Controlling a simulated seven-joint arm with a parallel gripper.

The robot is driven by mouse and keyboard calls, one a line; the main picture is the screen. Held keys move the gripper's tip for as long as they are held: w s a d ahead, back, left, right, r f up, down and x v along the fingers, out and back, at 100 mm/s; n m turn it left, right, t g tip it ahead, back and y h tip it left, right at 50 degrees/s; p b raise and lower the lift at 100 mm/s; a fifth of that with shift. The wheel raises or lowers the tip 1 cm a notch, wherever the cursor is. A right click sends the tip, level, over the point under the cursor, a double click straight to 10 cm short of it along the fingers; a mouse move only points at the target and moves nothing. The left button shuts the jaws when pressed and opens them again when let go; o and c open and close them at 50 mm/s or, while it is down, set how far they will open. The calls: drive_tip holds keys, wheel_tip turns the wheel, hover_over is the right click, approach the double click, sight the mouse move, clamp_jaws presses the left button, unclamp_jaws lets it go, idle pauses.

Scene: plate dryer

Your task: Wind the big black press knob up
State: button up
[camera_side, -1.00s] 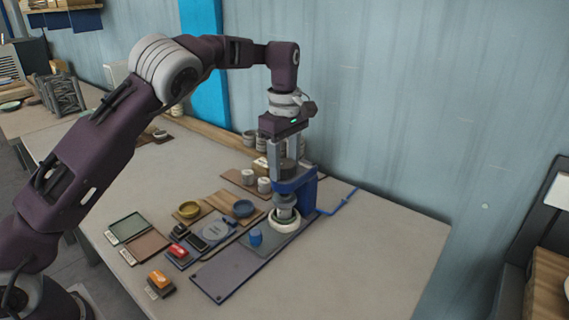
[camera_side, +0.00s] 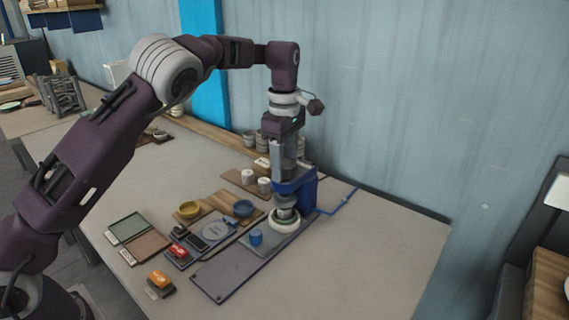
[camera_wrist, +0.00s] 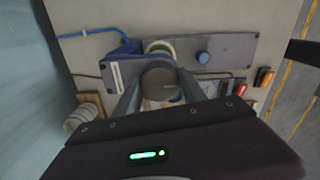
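The big black press knob (camera_wrist: 160,80) shows as a dark round disc with a thin light mark on top in the wrist view. It sits on top of the blue press (camera_side: 307,190). My gripper (camera_wrist: 160,86) points straight down, with one finger on each side of the knob. The fingers appear shut on it, with no clear gap. In the side view my gripper (camera_side: 285,165) stands over the press, and its fingers mostly hide the knob. Below, the press's round grey head (camera_side: 285,214) sits over a pale ring-shaped piece (camera_side: 283,226).
The table's right side is clear.

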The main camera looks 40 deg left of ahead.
drive_tip(key=o, duration=0.4)
drive_tip(key=shift+o, duration=0.2)
drive_tip(key=shift+r, duration=0.1)
wheel_tip(320, 180, up, 7)
drive_tip(key=s+a+r+m+t+h, duration=0.15)
drive_tip(key=s+r+m, duration=0.3)
drive_tip(key=s, duration=0.45)
drive_tip(key=s+r+m+t, duration=0.2)
drive_tip(key=s+r+m, duration=0.3)
drive_tip(key=s, duration=0.4)
drive_tip(key=s+d+f+m+t, duration=0.1)
drive_tip(key=s+f+m, duration=0.3)
drive_tip(key=s, duration=0.5)
drive_tip(key=s+d+f+m+t+y, duration=0.1)
drive_tip(key=s+f+m, duration=0.3)
drive_tip(key=s, duration=0.5)
drive_tip(key=shift+s+m, duration=0.15)
drive_tip(key=shift+m, duration=1.1)
